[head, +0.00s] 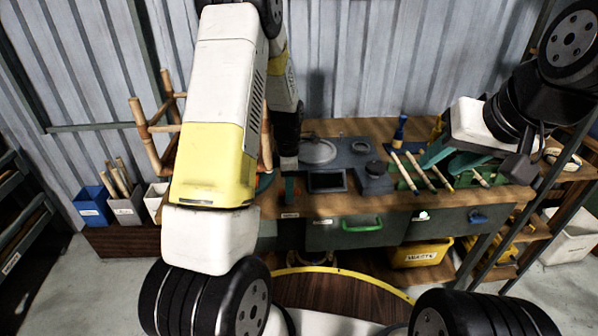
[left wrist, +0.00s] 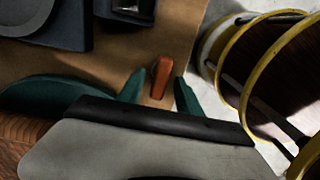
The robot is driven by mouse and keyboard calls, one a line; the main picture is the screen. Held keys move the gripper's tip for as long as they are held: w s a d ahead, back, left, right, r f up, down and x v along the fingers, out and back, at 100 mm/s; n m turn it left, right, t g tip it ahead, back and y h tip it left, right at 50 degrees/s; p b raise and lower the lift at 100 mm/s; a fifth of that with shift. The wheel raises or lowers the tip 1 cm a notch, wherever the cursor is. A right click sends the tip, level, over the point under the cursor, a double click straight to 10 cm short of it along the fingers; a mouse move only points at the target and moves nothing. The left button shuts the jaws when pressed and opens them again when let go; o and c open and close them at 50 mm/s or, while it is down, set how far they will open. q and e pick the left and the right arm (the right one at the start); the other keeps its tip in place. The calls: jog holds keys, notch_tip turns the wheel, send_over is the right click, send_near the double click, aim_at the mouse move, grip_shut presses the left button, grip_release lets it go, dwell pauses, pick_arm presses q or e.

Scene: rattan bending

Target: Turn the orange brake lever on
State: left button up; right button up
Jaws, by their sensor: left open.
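The orange brake lever (left wrist: 161,78) shows in the left wrist view as a short upright bar on the brown bench top. My left gripper (left wrist: 158,92) is open, with one green fingertip to the left of the lever and the other to its right. Gaps show on both sides, so neither fingertip clearly touches it. In the head view my left gripper (head: 290,188) is at the bench's front left, and I cannot make out the lever there. My right gripper (head: 450,160) is over the bench's right part, its teal fingers apart and nothing seen between them.
The workbench (head: 330,204) carries a dark sink-like unit (head: 326,181) and several rods (head: 420,170) on a green rack. A drawer with a green handle (head: 362,227) is in front. A yellow bin (head: 420,254) stands below.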

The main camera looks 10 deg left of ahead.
pick_arm(q)
jog(key=shift+f, duration=0.15)
grip_shut()
jog(key=shift+m, duration=0.3)
jog(key=m, duration=1)
jog(key=shift+m, duration=2.1)
